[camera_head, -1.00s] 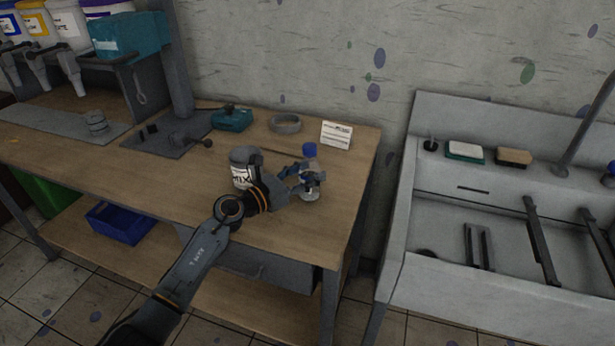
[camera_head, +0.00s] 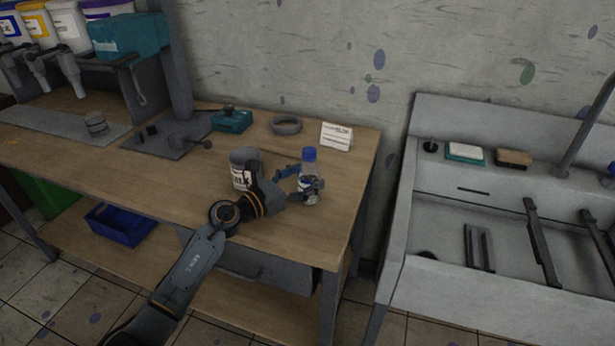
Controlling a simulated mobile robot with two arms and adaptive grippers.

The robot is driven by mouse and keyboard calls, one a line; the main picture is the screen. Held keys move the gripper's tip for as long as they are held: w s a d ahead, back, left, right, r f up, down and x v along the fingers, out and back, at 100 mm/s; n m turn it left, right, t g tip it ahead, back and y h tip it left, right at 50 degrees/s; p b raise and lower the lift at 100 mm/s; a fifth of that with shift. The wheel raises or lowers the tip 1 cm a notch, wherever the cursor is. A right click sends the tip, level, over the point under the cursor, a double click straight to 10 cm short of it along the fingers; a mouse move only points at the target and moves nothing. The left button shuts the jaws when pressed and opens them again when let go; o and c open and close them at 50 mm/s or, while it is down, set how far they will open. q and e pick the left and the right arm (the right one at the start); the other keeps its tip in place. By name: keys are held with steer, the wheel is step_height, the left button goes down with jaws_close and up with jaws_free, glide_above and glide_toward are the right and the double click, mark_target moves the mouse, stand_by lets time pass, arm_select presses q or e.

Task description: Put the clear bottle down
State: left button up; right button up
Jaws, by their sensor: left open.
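The clear bottle (camera_head: 309,169) with a blue cap stands upright on the wooden table near its right end. My left gripper (camera_head: 304,183) is open around or just in front of the bottle's lower part. Its fingers hide part of the bottle, and I cannot tell whether they touch it. My right gripper is not in view.
A grey labelled can (camera_head: 243,163) stands just left of the bottle, close behind my wrist. A white card (camera_head: 337,136), a grey ring (camera_head: 286,125) and a teal device (camera_head: 232,121) are farther back. The sink (camera_head: 470,220) is to the right, past a gap.

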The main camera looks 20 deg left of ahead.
arm_select(q)
steer(key=b+v, duration=0.1)
steer(key=v, duration=0.9)
steer(key=shift+f, duration=0.1)
steer(key=shift+s+a+b, duration=0.3)
steer(key=shift+s, duration=0.2)
